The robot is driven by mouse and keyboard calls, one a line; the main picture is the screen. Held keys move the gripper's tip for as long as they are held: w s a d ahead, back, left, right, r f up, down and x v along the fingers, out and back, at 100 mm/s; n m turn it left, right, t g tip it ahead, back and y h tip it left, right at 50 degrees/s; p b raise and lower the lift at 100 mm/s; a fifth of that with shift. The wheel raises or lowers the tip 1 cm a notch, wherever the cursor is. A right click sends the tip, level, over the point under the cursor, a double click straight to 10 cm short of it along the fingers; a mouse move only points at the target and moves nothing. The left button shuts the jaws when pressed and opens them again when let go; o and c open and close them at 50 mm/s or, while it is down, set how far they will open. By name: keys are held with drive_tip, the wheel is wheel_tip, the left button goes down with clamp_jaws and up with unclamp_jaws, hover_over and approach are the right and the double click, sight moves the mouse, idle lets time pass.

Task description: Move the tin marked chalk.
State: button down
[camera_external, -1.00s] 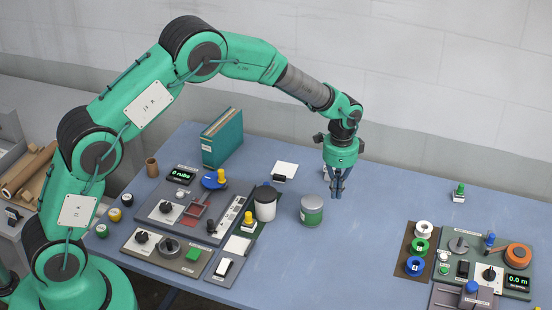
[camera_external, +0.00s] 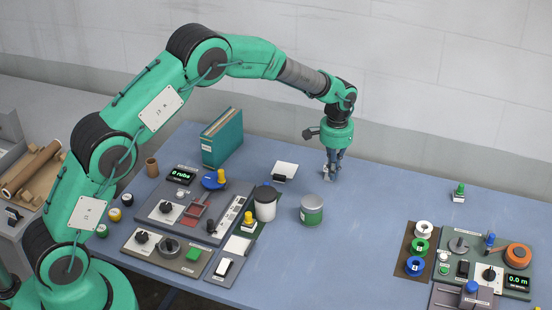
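A green tin with a grey lid and a pale label (camera_external: 312,209) stands upright on the blue table. A white canister with a dark lid (camera_external: 265,203) stands to its left. The lettering on both is too small to read, so I cannot tell which is marked chalk. My gripper (camera_external: 330,176) points down behind the green tin and slightly to its right, apart from it. Its fingers are small in the view, and I cannot tell whether they are open or shut.
A control panel with knobs and a "0 rubs" display (camera_external: 181,173) lies left of the tins. A green binder (camera_external: 222,137) stands at the back, with a white pad (camera_external: 286,170) to its right. Spools on a brown mat (camera_external: 405,240) lie at the right. The table between tin and mat is clear.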

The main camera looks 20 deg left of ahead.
sight(316, 207)
drive_tip(key=shift+f, duration=0.15)
wheel_tip(316, 207, down, 10)
drive_tip(key=shift+r+b, duration=0.1)
drive_tip(key=shift+b, duration=0.25)
drive_tip(key=shift+s+a+r, duration=0.1)
drive_tip(key=shift+s+a, duration=0.15)
drive_tip(key=shift+s, duration=0.3)
drive_tip(key=shift+s+a, duration=0.25)
drive_tip(key=shift+s, duration=0.3)
drive_tip(key=shift+s+a, duration=0.35)
drive_tip(key=shift+s, duration=0.4)
drive_tip(key=shift+s, duration=0.1)
drive_tip(key=shift+s+a, duration=0.35)
drive_tip(key=shift+s, duration=0.45)
drive_tip(key=shift+s+a, duration=0.35)
drive_tip(key=shift+s, duration=0.4)
